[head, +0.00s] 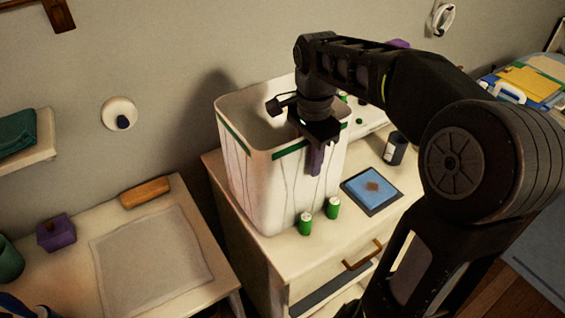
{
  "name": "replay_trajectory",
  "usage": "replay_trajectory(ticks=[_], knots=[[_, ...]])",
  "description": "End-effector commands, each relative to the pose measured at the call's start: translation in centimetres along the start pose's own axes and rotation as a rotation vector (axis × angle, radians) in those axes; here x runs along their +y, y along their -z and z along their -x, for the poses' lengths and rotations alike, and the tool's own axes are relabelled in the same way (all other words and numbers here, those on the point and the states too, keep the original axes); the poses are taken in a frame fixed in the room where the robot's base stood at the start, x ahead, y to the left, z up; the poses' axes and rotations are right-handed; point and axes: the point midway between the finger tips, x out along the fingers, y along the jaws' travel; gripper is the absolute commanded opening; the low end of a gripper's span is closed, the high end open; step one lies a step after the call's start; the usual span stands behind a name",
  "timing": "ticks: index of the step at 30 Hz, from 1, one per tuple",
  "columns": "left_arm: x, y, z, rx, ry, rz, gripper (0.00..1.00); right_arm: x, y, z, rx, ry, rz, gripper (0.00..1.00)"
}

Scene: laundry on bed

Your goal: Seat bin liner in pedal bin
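A tall white bin (262,190) stands upright on a cream cabinet, with its top open. A green band runs just below its rim, and thin dark lines like creases run down its sides. I cannot clearly tell the liner apart from the bin wall. My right gripper (316,160) points down at the front right part of the rim, with a purple piece showing against the outer wall there. The arm hides part of the rim, and I cannot see whether the fingers are closed on anything. My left gripper is not in view.
Two green cylinders (305,223) stand on the cabinet (275,251) before the bin. A blue-faced tablet (371,189) and a dark jar (396,148) are to the right. A lower table (205,268) at left holds a pale mat (150,262), purple box (56,232) and orange-brown block (146,193).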

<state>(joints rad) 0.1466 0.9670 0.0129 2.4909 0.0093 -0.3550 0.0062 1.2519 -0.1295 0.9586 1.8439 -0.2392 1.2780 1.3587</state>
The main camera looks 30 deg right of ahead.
Motion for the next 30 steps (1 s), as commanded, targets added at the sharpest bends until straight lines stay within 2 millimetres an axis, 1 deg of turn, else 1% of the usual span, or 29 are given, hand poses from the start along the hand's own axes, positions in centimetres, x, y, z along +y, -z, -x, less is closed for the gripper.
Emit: replay_trajectory(ticks=[8, 18, 30], knots=[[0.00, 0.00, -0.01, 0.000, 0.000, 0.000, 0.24, -0.01, 0.01, 0.03, 0.000, 0.000, 0.000, 0.28], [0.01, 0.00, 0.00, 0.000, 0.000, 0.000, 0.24, 0.00, 0.01, 0.03, 0.000, 0.000, 0.000, 0.00], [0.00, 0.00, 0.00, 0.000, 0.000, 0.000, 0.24, 0.00, 0.01, 0.03, 0.000, 0.000, 0.000, 0.00]])
